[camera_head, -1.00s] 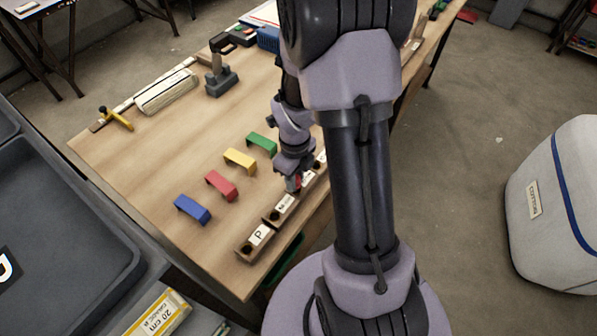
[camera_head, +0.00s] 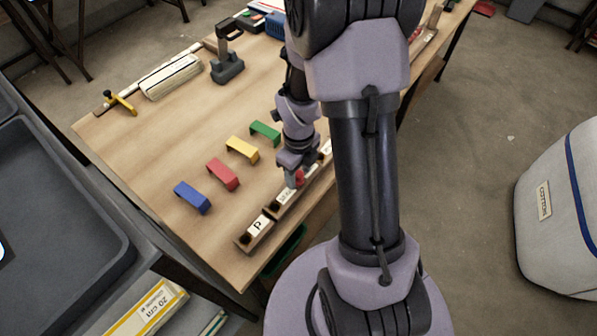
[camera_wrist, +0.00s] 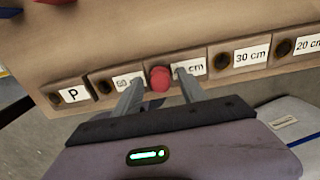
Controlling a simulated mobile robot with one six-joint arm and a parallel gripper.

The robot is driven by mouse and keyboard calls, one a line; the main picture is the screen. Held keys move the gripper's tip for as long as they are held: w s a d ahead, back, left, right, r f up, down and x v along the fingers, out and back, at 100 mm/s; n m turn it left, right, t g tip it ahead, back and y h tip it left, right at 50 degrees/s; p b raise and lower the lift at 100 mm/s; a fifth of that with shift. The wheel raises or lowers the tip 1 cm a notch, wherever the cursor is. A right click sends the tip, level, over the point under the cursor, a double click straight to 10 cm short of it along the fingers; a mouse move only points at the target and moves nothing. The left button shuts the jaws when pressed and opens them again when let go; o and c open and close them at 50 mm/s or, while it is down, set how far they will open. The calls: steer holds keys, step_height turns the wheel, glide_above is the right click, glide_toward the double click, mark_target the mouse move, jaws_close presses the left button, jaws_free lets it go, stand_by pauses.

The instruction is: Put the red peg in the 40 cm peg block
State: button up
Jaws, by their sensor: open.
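The red peg (camera_wrist: 159,78) stands at the left end of the third block from the left (camera_wrist: 198,78) in the wrist view, where the neighbouring blocks have their holes. That block's label is partly covered by a finger, so only "cm" reads. The peg hides any hole under it; I cannot tell how deep it sits. My gripper (camera_wrist: 159,80) is open, with one finger on each side of the peg and gaps between. In the head view the peg (camera_head: 300,178) shows beside my gripper (camera_head: 292,182).
Blue (camera_head: 192,196), red (camera_head: 223,174), yellow (camera_head: 243,149) and green (camera_head: 265,132) brackets stand behind on the table.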

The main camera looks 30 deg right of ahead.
step_height(320, 180, up, 12)
steer(key=p, duration=0.4)
step_height(320, 180, up, 7)
steer(key=n+t, duration=0.2)
steer(key=n, duration=0.5)
glide_above(298, 173)
steer(key=a, duration=0.4)
steer(key=s+a+r+n+t+y, duration=0.1)
steer(key=s+a+r+n, duration=0.4)
steer(key=n, duration=0.5)
steer(key=s+a+r+n+t+y, duration=0.1)
steer(key=s+a+r+n, duration=0.4)
steer(key=n, duration=0.5)
step_height(298, 173, up, 2)
steer(key=shift+s+a+r+n+t, duration=0.1)
steer(key=shift+s+a+n+t, duration=0.15)
steer(key=shift+s+t, duration=0.55)
step_height(298, 173, down, 3)
steer(key=b, duration=0.3)
steer(key=shift+w, duration=0.15)
